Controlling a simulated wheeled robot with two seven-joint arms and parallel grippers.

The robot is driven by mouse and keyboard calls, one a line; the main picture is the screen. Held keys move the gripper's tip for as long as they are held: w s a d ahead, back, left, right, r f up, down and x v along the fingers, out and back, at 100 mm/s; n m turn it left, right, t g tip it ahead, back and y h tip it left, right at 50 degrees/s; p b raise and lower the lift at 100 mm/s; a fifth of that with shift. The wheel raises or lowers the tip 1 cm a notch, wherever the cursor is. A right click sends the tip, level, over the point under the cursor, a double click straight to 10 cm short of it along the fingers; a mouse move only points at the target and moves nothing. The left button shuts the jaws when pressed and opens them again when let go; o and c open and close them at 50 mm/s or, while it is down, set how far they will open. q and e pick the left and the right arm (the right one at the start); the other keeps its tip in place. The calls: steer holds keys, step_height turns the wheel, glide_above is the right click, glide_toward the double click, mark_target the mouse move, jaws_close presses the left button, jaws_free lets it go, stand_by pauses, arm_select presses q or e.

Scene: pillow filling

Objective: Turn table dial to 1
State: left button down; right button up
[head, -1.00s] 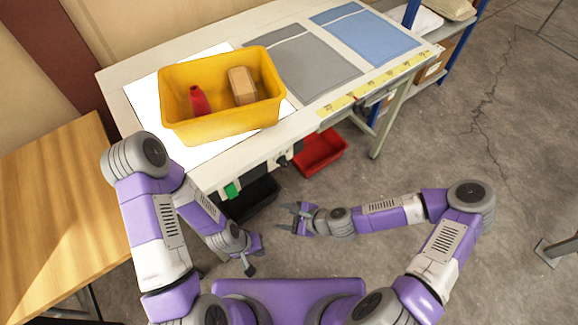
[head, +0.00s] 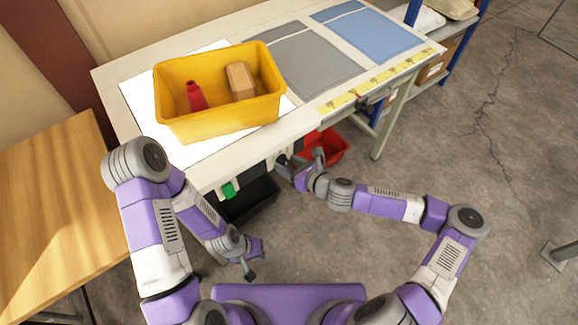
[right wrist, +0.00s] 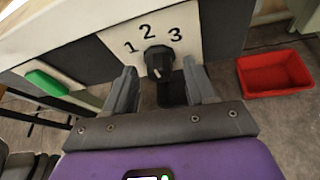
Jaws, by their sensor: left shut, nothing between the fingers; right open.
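The black table dial (right wrist: 158,62) sits on a white plate (right wrist: 128,30) marked 1, 2 and 3, on the table's front panel. I cannot tell for sure which number its pointer faces. My right gripper (right wrist: 161,82) is open, its fingers on either side of the dial in the right wrist view, with no clear contact. In the head view, my right gripper (head: 290,167) is at the table's front edge and largely hides the dial. My left gripper (head: 252,262) is shut and empty, low in front of the table.
A green switch (right wrist: 46,82) is left of the dial. A red bin (right wrist: 275,73) and a black bin (head: 252,198) are below the table. A yellow crate (head: 222,122) with a red bottle (head: 195,96) and a tan box (head: 241,82) stands on the tabletop.

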steer(key=shift+a, duration=0.1)
steer(key=c, duration=1)
steer(key=shift+c, duration=0.2)
steer(key=shift+a+r+n+h+p, duration=0.1)
steer(key=shift+n+h+p, duration=0.3)
steer(key=shift+n+p, duration=0.25)
steer(key=shift+a+n+t+h+p, duration=0.1)
steer(key=shift+n+t+h+p, duration=0.45)
steer(key=shift+n+p, duration=0.2)
steer(key=shift+s+n+t+h+p, duration=0.1)
steer(key=shift+n+t+h+p, duration=0.3)
steer(key=shift+n, duration=0.5)
steer(key=shift+a+n+t+h, duration=0.15)
steer(key=shift+n+t+h, duration=0.4)
steer(key=shift+n, duration=0.45)
steer(key=shift+f, duration=0.2)
